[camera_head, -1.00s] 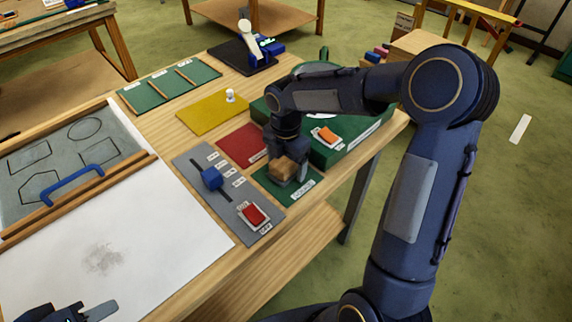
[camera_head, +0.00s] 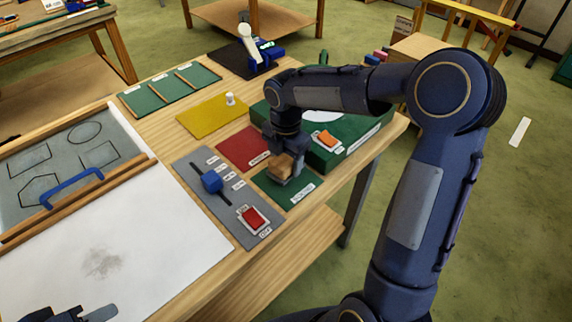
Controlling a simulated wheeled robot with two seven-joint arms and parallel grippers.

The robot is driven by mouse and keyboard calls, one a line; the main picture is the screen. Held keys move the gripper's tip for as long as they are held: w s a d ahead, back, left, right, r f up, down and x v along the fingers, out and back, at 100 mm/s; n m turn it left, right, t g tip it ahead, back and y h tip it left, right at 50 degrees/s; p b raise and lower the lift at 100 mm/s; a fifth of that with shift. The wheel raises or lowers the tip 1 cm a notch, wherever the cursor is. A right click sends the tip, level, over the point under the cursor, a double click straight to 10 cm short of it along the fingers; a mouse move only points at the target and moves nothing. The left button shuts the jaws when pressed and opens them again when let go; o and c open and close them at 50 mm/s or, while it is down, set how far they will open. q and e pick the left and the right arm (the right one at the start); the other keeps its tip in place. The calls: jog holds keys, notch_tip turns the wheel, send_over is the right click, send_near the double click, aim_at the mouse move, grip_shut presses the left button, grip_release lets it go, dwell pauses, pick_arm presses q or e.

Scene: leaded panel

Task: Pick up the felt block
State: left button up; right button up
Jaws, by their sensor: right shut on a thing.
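The felt block (camera_head: 280,168) is a small tan-brown block at the near end of my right gripper, above the green mat (camera_head: 290,192) with a white label. My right gripper (camera_head: 284,162) points down and is shut on the block. The block seems a little above the mat, though the gap is hard to judge. The gripper's wrist hides part of the fingers. My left gripper (camera_head: 85,313) shows only in part at the bottom left edge, over the white sheet; its opening cannot be made out.
A grey panel (camera_head: 205,165) with a blue slider knob (camera_head: 212,182) and a red switch (camera_head: 253,217) lies left of the green mat. A red mat (camera_head: 240,148) and a green box (camera_head: 350,148) with an orange switch (camera_head: 327,138) stand close by. The yellow mat (camera_head: 205,118) holds a white peg.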

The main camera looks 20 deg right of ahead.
jog(key=s+r+b, duration=0.1)
jog(key=s+r, duration=1)
jog(key=s, duration=0.3)
jog(key=shift+a+b, duration=0.15)
jog(key=shift+b, duration=0.25)
